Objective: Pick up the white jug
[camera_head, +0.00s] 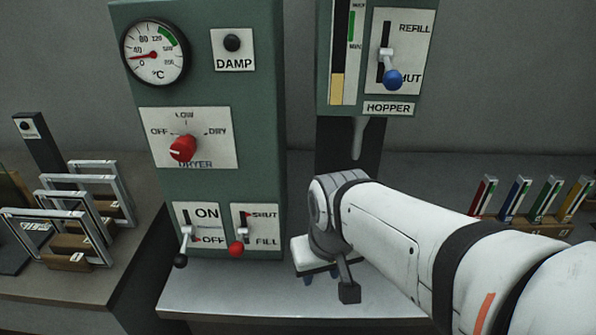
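I cannot make out the white jug in this view; it may be hidden behind my arm or lie outside the picture. My gripper (321,277) points down over the grey shelf in front of the machine, below the hopper spout. Its white body and small blue tips show only partly, past my wrist. I cannot see anything between the tips, and their opening is too small and covered to judge.
A green machine panel (262,130) with a gauge, red dryer knob (183,148) and levers stands close left of my gripper. The hopper unit (366,60) hangs above. Metal frames (75,215) stand on the left bench; coloured strips (518,200) stand at right.

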